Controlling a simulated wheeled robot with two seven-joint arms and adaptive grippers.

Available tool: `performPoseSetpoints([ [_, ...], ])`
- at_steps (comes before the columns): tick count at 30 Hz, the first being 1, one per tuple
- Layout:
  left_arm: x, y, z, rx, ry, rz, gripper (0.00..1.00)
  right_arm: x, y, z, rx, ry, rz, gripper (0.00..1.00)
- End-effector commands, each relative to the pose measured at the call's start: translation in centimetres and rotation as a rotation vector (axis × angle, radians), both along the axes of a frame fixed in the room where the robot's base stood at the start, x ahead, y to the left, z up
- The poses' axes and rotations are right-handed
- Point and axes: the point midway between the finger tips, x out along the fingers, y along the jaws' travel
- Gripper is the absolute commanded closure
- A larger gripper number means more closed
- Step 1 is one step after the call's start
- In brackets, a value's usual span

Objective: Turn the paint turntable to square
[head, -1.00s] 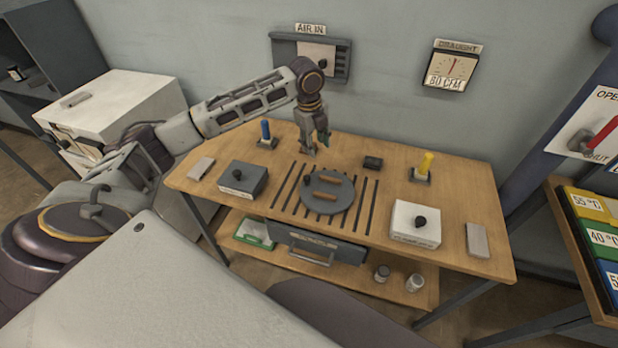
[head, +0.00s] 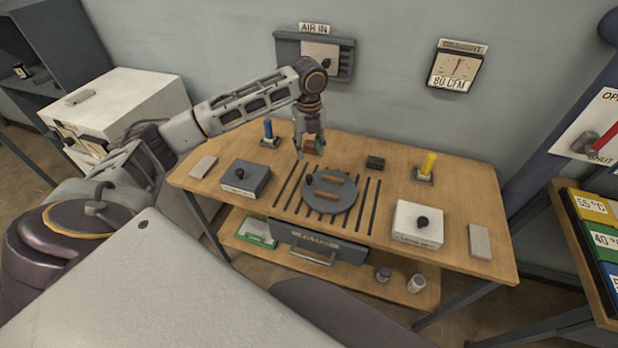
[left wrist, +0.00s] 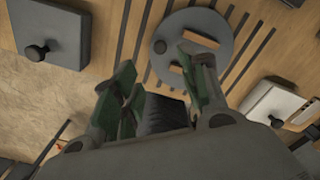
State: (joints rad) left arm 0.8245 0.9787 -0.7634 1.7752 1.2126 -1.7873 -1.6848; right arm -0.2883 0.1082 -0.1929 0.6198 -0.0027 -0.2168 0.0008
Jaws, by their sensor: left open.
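The paint turntable (head: 345,203) is a round grey disc on the wooden table, with two parallel orange-brown bars and a dark knob near its left rim. It also shows at the top of the left wrist view (left wrist: 170,29). My left gripper (head: 309,155) is above the table, just behind and slightly left of the disc in the head view. Its green-padded fingers (left wrist: 155,68) are spread. One fingertip overlaps the disc in the left wrist view, where contact cannot be told. My right gripper is not in view.
Dark slots (head: 287,186) run under the disc. A grey box (head: 247,180) with a knob stands left, a white box (head: 410,228) right. A small dark block (head: 375,162) lies behind the disc.

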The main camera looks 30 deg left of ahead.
Motion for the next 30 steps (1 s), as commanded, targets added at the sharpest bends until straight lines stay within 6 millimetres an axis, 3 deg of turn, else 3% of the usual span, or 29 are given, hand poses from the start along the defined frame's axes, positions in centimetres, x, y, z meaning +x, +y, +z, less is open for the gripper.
performPoseSetpoints([
  [11,-0.1,0.0,-3.1,0.001,0.002,0.001,0.56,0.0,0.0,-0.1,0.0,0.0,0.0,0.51],
  [30,-0.1,0.0,-11.5,0.0,0.003,0.0,0.56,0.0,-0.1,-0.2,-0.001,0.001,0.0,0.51],
])
